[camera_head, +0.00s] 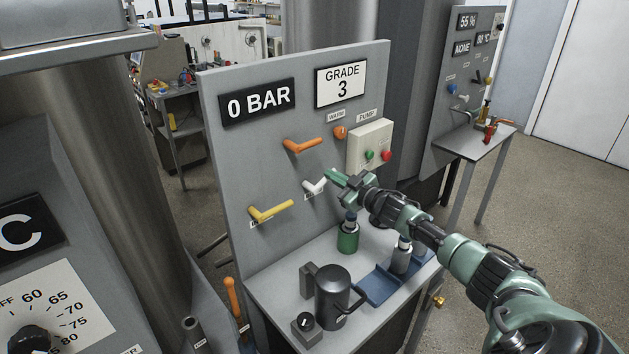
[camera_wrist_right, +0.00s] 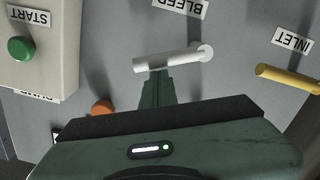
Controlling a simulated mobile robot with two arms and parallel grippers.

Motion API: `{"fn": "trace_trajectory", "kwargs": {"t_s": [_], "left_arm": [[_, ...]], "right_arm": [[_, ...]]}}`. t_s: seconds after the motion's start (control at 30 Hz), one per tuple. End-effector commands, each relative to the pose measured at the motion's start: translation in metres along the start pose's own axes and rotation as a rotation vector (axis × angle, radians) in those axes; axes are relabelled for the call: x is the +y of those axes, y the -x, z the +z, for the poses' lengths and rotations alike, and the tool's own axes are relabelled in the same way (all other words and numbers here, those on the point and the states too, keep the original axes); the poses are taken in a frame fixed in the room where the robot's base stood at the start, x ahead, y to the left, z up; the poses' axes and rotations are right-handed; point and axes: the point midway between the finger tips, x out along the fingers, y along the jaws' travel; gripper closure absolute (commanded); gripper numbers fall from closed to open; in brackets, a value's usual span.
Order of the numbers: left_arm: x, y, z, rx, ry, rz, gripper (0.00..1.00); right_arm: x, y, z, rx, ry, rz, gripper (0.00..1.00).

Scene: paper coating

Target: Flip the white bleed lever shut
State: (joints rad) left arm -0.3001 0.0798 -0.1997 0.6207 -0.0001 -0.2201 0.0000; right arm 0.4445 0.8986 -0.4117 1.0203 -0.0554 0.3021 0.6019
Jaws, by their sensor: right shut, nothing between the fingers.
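The white bleed lever (camera_head: 314,186) sits on the grey panel between the orange lever and the yellow lever. In the right wrist view the white lever (camera_wrist_right: 172,60) reaches left from its pivot, below the BLEED label (camera_wrist_right: 181,7). My right gripper (camera_head: 330,175) is shut and empty, with its fingertips close to the free end of the white lever. In the wrist view the fingertips (camera_wrist_right: 157,74) meet the lever's edge; I cannot tell if they touch it. My left gripper is not in view.
The yellow inlet lever (camera_head: 271,211) and an orange lever (camera_head: 303,145) are nearby on the panel. A box with green and red buttons (camera_head: 370,147) is to the right. A green bottle (camera_head: 348,238), a dark jug (camera_head: 334,298) and a blue tray (camera_head: 376,292) stand on the shelf below.

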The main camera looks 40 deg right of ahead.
Motion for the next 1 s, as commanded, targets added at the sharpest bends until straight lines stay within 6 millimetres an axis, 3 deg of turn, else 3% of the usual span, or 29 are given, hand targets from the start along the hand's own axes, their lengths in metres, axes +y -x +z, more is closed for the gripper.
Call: {"fn": "trace_trajectory", "kwargs": {"t_s": [0.43,1.0], "left_arm": [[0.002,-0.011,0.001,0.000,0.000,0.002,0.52],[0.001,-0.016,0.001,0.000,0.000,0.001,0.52]], "right_arm": [[0.004,-0.001,0.024,-0.003,-0.335,-0.015,1.00],[0.004,-0.001,0.030,-0.003,-0.326,-0.017,1.00]]}}
